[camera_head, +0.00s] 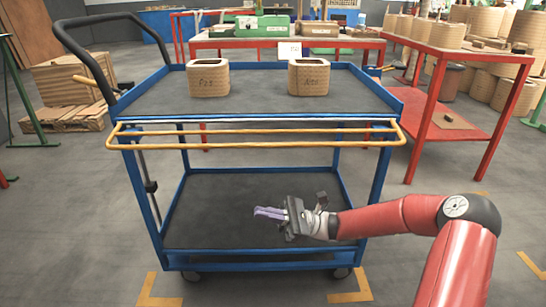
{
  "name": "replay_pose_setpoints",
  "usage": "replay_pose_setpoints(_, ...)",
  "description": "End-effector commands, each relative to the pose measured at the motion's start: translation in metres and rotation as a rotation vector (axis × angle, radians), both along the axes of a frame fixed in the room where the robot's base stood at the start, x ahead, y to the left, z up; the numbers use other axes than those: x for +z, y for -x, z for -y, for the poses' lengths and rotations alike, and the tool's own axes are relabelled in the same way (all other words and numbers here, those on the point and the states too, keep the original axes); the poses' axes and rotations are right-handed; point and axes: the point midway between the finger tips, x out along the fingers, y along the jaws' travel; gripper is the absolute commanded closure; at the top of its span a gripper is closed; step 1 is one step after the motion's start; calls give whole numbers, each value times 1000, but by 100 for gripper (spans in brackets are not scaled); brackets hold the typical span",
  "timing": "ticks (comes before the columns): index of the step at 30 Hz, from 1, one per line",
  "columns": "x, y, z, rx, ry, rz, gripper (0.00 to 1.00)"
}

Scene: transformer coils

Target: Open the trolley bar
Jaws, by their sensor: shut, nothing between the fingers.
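The blue trolley (255,117) stands in front of me with a dark top shelf and a dark lower shelf. The yellow trolley bar (255,145) runs across its near side, just below the top shelf edge, as a long horizontal loop. My gripper (256,213) is in front of the lower shelf, below the bar and apart from it. Its purple fingers are shut and empty, pointing left. Whether the bar is latched cannot be told.
Two tan coils (209,79) and (309,77) stand on the top shelf. A black handle (97,55) rises at the trolley's left. A red table (480,56) with coils is close on the right. Grey floor (75,220) is clear at left.

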Motion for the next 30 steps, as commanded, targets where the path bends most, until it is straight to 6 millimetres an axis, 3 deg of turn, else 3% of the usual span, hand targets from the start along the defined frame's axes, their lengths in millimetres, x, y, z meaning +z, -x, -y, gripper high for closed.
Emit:
replay_pose_setpoints(4,15,-22,38,-41,-223,-179,100)
replay_pose_setpoints(9,22,-31,52,-49,-313,-242,100)
replay_pose_setpoints(14,34,-31,39,-47,-311,-243,100)
replay_pose_setpoints(26,92,-34,-20,-47,-308,-241,100)
replay_pose_setpoints(30,114,-35,-17,-52,-307,-240,100)
